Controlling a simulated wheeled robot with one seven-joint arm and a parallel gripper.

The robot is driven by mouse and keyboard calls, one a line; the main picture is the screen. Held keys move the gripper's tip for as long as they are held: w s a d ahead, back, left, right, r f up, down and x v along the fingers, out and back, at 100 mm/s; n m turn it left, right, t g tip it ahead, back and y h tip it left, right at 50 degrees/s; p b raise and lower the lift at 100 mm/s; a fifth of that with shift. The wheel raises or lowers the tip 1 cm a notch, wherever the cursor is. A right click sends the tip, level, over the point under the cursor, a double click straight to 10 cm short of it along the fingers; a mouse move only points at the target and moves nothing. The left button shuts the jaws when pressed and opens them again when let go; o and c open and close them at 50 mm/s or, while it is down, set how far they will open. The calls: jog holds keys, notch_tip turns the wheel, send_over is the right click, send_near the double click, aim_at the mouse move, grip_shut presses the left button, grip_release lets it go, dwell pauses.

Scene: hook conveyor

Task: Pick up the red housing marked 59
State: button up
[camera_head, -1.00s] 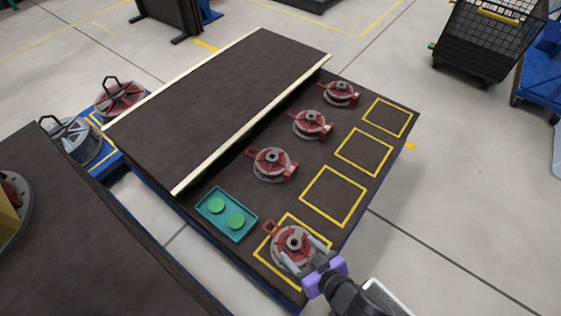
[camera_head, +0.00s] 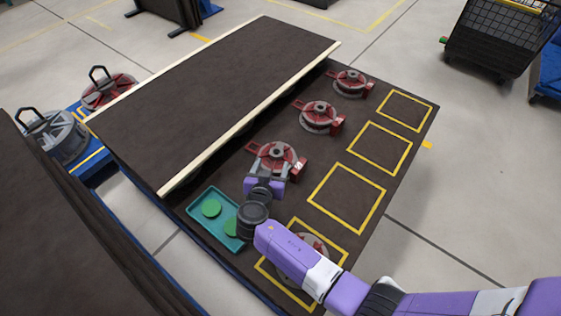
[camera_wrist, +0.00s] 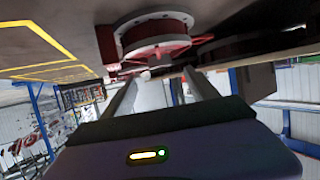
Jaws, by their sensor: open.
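Several red and grey round housings are on the dark table; no number is readable, so I cannot tell which is marked 59. The nearest of the row (camera_head: 277,154) is just beyond my gripper (camera_head: 268,176). In the wrist view, that housing (camera_wrist: 155,32) appears ahead of the open fingers of my gripper (camera_wrist: 162,76), with nothing visibly clamped between them. Two more housings, a middle one (camera_head: 320,114) and a far one (camera_head: 350,81), stand behind it. Another housing (camera_head: 316,244) is in the front yellow square, mostly hidden by my arm.
A teal tray (camera_head: 194,209) with green discs lies left of my gripper. A raised dark deck with a pale rail (camera_head: 250,118) borders the row. Three yellow squares (camera_head: 346,198) at right are empty. Other housings (camera_head: 108,92) sit on a blue stand at left.

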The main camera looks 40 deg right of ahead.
aim_at(276, 154)
jog(key=b+x, duration=0.1)
jog(key=x, duration=0.5)
jog(key=shift+w+d+f, duration=0.1)
jog(key=shift+w+f, duration=0.05)
grip_shut()
jog(key=shift+w+r, duration=0.1)
jog(key=shift+r, duration=0.15)
